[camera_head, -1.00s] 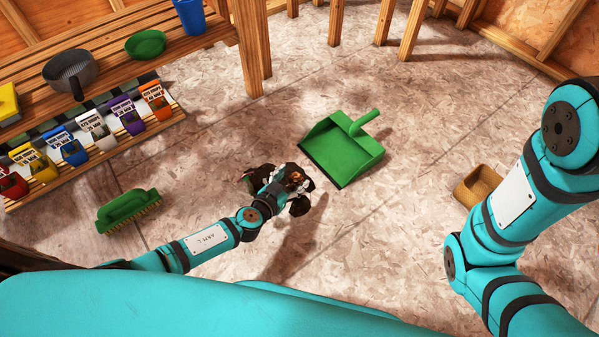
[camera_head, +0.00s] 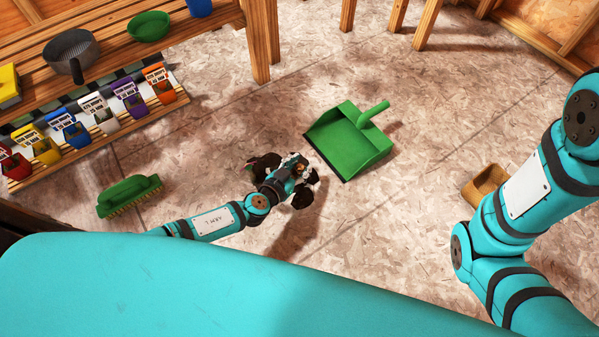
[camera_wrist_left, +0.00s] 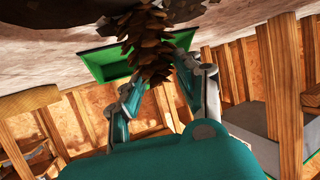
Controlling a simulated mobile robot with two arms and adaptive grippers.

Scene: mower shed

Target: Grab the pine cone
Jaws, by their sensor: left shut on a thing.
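The pine cone (camera_wrist_left: 152,58) is brown and scaly. In the left wrist view it hangs between the two fingers of my left gripper (camera_wrist_left: 158,78), which is shut on it. In the head view my left gripper (camera_head: 287,179) is over the floor, just left of the green dustpan, and hides most or all of the cone. I cannot tell from these views how high the cone is above the floor. My right arm (camera_head: 510,210) shows at the right, but its gripper is out of view.
The green dustpan (camera_head: 350,140) lies on the floor beside the left gripper. A green brush (camera_head: 130,194) lies at left. A wooden bench (camera_head: 215,40) with a grey pan (camera_head: 71,50), green bowl (camera_head: 148,25) and coloured bins fills the upper left. A tan box (camera_head: 483,185) lies near my right arm.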

